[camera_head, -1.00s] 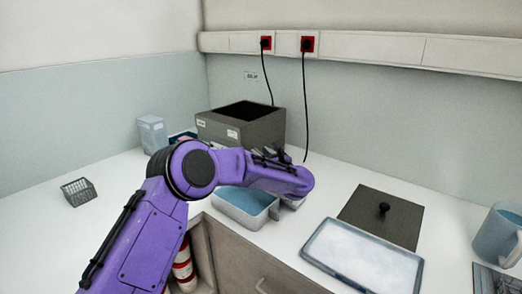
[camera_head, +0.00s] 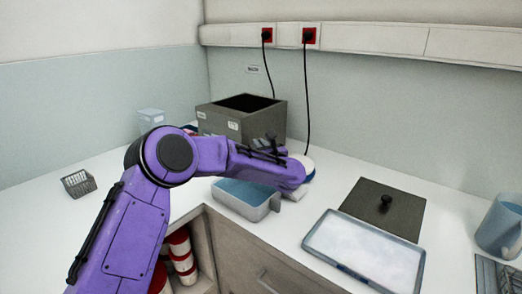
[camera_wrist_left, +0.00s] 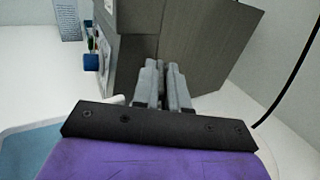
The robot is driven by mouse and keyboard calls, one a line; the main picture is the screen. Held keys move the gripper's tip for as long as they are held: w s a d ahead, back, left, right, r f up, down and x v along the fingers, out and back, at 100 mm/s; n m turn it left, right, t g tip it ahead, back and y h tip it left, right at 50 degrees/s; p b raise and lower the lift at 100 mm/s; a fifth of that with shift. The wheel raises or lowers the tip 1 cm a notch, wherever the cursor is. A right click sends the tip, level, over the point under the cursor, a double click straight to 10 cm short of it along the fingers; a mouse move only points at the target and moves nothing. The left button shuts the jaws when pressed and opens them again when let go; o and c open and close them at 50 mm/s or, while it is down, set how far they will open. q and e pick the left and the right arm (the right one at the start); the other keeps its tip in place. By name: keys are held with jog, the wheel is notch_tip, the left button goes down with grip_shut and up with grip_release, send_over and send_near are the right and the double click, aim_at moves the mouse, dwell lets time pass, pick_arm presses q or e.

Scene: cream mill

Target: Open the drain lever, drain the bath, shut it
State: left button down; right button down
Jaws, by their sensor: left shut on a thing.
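The bath is a dark grey open-topped box (camera_head: 217,124) at the back of the counter; its side fills much of the left wrist view (camera_wrist_left: 200,45). My left gripper (camera_wrist_left: 166,75) is at the bath's lower side, its two fingers close together. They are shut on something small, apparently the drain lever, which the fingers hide. My right gripper is not in view.
A dark lid with a knob (camera_head: 400,215), a white-filled tray (camera_head: 360,246) and a blue jug (camera_head: 500,228) stand at right. A small basket (camera_head: 78,183) is at left. Cords hang behind.

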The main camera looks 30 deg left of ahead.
aim_at(247, 144)
pick_arm(q)
jog(key=m+t+h+b, duration=0.1)
jog(key=t+h+b, duration=0.1)
jog(key=s+a+m+t+h+b, duration=0.1)
jog(key=m+t+h+b, duration=0.2)
jog(key=m+h+b, duration=0.1)
jog(key=shift+s+a+f+t, duration=0.25)
jog(key=shift+a+t, duration=0.05)
jog(key=shift+t, duration=0.1)
jog(key=m+h, duration=0.1)
jog(key=a+m+t+h+b, duration=0.1)
jog(key=h, duration=0.1)
jog(key=shift+s+r+m+t+b, duration=0.2)
jog(key=shift+m+t+b, duration=0.1)
jog(key=shift+m, duration=0.1)
jog(key=shift+a+r+m+t+h, duration=0.1)
jog(key=shift+a+m+t+h, duration=0.15)
jog(key=shift+m+h, duration=0.7)
jog(key=shift+a+m+t+h, duration=0.2)
jog(key=shift+m+h, duration=0.25)
jog(key=shift+h, duration=1.3)
jog(key=c, duration=1.2)
grip_release()
jog(key=shift+o, duration=0.2)
jog(key=shift+d+r, duration=0.1)
jog(key=shift+r, duration=0.05)
